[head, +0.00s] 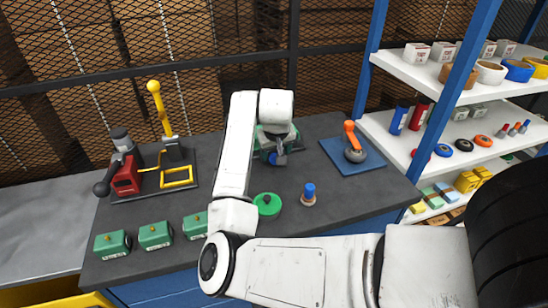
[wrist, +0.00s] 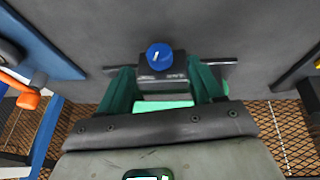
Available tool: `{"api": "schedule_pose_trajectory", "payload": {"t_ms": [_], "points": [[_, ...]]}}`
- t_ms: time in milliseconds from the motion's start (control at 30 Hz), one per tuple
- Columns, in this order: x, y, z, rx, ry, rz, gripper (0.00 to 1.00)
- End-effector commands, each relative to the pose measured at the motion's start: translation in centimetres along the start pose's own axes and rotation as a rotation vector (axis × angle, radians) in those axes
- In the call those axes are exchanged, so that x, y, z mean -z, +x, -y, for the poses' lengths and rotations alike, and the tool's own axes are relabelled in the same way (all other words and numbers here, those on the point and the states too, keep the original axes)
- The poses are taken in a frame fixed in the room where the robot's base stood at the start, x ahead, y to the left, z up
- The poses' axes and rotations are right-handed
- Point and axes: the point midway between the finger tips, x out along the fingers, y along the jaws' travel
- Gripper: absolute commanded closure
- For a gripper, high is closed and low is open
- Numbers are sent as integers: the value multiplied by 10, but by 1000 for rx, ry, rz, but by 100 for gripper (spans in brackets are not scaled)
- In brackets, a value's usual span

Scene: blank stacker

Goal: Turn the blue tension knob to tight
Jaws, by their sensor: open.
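The blue knob (wrist: 158,56) sits on a small dark labelled block at the front of a green-framed fixture, with its pale pointer mark angled toward the lower left in the wrist view. The knob also shows, small, in the head view (head: 278,158). The fixture (head: 262,141) has green uprights and a dark crossbar in the wrist view (wrist: 150,125). My gripper (head: 279,138) is open at the end of my white arm, over the fixture and apart from the knob. Its fingers are mostly hidden in the head view and hard to make out in the wrist view.
A green round piece (head: 267,204) and a blue-topped peg (head: 309,194) stand in front of the fixture. An orange-handled tool (head: 353,143) sits on a blue mat to the right. A yellow lever press (head: 161,113) and several green boxes (head: 156,235) lie left.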

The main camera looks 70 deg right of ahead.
Motion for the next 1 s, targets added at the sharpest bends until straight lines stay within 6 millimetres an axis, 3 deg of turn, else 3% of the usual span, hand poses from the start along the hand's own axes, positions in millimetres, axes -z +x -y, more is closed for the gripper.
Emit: {"api": "schedule_pose_trajectory", "payload": {"t_ms": [300,733,1000], "points": [[0,46,-1,0,0,3,34],[0,55,0,0,0,0,34],[0,55,0,0,0,0,60]]}}
